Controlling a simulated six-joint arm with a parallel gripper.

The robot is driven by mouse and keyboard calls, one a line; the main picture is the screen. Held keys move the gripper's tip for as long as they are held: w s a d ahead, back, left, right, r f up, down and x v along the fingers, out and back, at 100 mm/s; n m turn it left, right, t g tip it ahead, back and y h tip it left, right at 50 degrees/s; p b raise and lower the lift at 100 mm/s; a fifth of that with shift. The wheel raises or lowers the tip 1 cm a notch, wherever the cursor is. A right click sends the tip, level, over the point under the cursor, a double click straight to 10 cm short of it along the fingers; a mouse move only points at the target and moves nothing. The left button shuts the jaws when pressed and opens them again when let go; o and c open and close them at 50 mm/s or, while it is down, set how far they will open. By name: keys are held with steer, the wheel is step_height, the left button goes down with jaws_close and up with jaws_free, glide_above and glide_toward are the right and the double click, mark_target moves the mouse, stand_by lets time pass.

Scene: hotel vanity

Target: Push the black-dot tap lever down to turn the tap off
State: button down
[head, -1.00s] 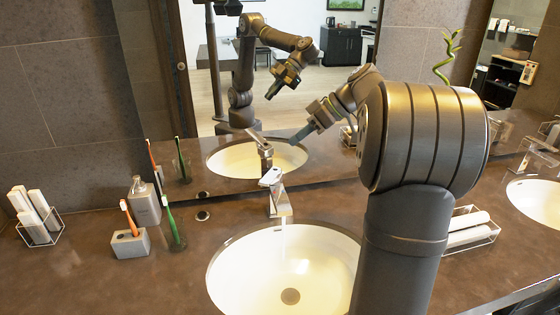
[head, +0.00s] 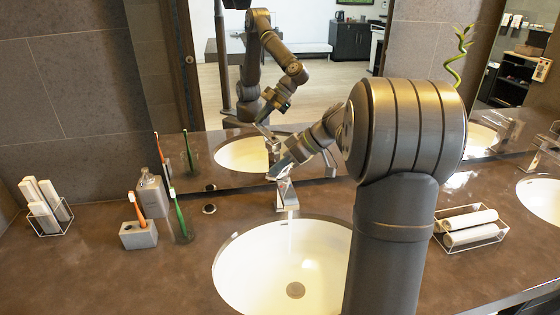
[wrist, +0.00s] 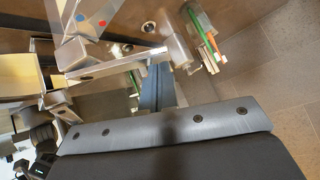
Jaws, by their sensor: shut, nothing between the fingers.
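The near tap (head: 288,197) stands upright behind the left basin (head: 235,262). A thin stream of water runs from its spout into the basin. In the wrist view its pale metal top (wrist: 92,20) shows at the upper left with a red and a blue dot; I cannot make out a black dot. My gripper (head: 278,168) is shut and empty, its fingertips at the tap's lever and hiding part of it in the head view. In the wrist view the blue-grey fingers (wrist: 155,84) lie just below and right of the tap top. I cannot tell whether they touch it.
A soap dispenser (head: 148,194) and a grey toothbrush holder (head: 138,235) stand left of the tap. A rack of rolled towels (head: 469,229) lies to the right. A second tap (head: 546,150) and basin are at the far right. The mirror stands close behind the tap.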

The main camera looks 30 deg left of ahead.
steer(key=shift+s+d+f+n+t, duration=0.15)
steer(key=shift+s+f+t, duration=0.1)
steer(key=shift+f, duration=0.15)
steer(key=shift+s+f+n+t, duration=0.15)
steer(key=shift+f+t, duration=0.1)
steer(key=shift+f, duration=0.15)
steer(key=shift+s+d+f, duration=0.1)
steer(key=shift+s+f, duration=0.15)
steer(key=shift+f, duration=0.55)
steer(key=s+a+r+v, duration=0.1)
steer(key=r+v, duration=0.1)
steer(key=v, duration=1.1)
steer(key=shift+s+a, duration=0.25)
